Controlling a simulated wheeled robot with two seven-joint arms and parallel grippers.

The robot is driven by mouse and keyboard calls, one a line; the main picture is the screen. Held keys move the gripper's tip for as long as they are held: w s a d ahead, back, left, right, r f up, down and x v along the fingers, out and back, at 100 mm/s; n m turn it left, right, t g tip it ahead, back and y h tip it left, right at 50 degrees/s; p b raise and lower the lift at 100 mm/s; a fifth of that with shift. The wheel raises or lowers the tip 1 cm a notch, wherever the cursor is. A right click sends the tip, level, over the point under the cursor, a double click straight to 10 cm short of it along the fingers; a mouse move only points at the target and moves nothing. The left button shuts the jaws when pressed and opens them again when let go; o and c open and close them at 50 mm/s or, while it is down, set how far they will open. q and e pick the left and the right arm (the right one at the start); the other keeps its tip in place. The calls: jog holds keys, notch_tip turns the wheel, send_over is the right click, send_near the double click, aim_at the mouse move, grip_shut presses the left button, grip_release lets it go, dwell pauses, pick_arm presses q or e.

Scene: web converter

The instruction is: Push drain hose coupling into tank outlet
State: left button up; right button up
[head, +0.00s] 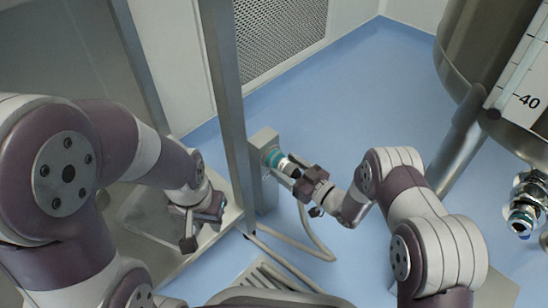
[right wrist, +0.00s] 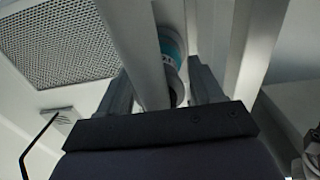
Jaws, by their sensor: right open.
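The drain hose coupling (head: 285,164), a metal cylinder with a teal band, sits at a grey box on the frame post in the head view. It also shows in the right wrist view (right wrist: 172,50), partly hidden by a post. My right gripper (head: 297,178) is open at the coupling's near end; in the right wrist view its fingers stand on either side, and I cannot tell whether they touch it. The tank outlet, apparently the metal fitting with a blue ring (head: 522,218), is at the far right below the tank. My left gripper (head: 203,222) is at the left, its opening unclear.
The steel tank (head: 460,45) with a scale fills the upper right, with a slanted leg (head: 460,145). A metal post (head: 225,100) stands between my arms. A grey hose (head: 318,240) loops on the blue floor (head: 350,90). A floor grate (head: 265,280) lies in front.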

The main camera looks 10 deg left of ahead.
jog(key=c, duration=1.2)
jog(key=shift+p+v, duration=0.55)
jog(key=shift+v, duration=0.6)
jog(key=shift+p+v, duration=1.05)
jog(key=shift+v, duration=1.6)
jog(key=shift+s+d, duration=0.2)
jog(key=shift+d, duration=0.15)
